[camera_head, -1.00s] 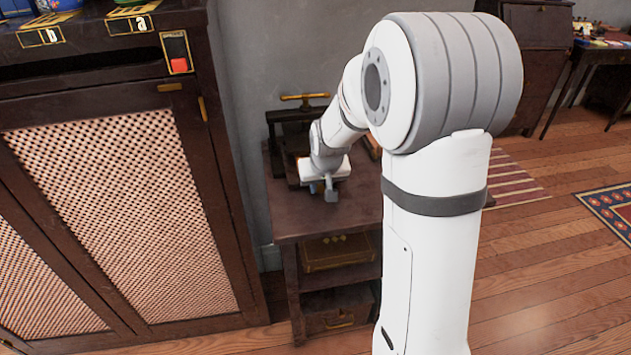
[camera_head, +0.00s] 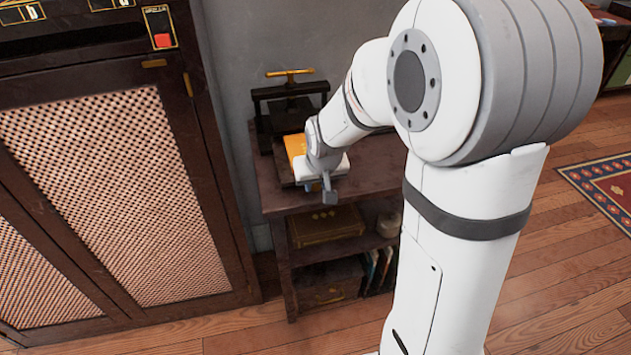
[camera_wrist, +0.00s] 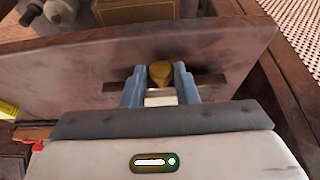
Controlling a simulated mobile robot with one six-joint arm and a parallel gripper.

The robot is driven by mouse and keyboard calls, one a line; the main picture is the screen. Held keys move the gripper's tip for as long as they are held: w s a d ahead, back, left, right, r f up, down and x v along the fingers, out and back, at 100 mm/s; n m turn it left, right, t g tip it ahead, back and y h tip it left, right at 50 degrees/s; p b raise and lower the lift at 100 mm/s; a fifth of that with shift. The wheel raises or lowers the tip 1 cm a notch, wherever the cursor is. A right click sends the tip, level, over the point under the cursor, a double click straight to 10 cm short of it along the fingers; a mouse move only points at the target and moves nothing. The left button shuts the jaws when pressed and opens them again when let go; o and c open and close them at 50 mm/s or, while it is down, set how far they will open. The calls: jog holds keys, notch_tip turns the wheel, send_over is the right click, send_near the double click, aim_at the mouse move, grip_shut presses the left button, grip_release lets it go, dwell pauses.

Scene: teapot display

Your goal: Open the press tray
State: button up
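The dark press (camera_head: 290,110) with a brass handle stands at the back of a small wooden table. An orange-yellow block (camera_head: 297,150) lies in front of it, partly hidden by my arm. My gripper (camera_head: 328,190) is low over the table near its front edge. In the wrist view a round brass knob (camera_wrist: 160,72) sits between my two fingertips, in front of a dark strip (camera_wrist: 212,87). My gripper (camera_wrist: 160,78) flanks the knob closely on both sides; whether the fingers press on it is not clear. The press tray is mostly hidden by my wrist.
A cabinet with woven panels (camera_head: 100,180) stands close on the left. Below the tabletop (camera_head: 375,160) are shelves with a brass-trimmed box (camera_head: 325,224), a small jar (camera_head: 388,224) and books. Open wooden floor lies to the right, with a patterned rug (camera_head: 605,185).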

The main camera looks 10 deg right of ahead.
jog(key=o, duration=0.3)
jog(key=p+v, duration=0.1)
jog(key=v, duration=0.6)
jog(key=shift+s+r, duration=0.2)
jog(key=shift+r, duration=0.2)
jog(key=s+d+r+p, duration=0.1)
jog(key=s+r+p, duration=0.3)
jog(key=s+r, duration=0.1)
jog(key=s+d+r+g+p, duration=0.1)
jog(key=s+r+p, duration=0.4)
jog(key=s, duration=0.2)
jog(key=s+d+r+g+p, duration=0.1)
jog(key=s+d+r+p, duration=0.1)
jog(key=s+r+p, duration=0.3)
jog(key=shift+s+r+m, duration=0.4)
jog(key=shift+s+r, duration=0.15)
jog(key=shift+s, duration=0.15)
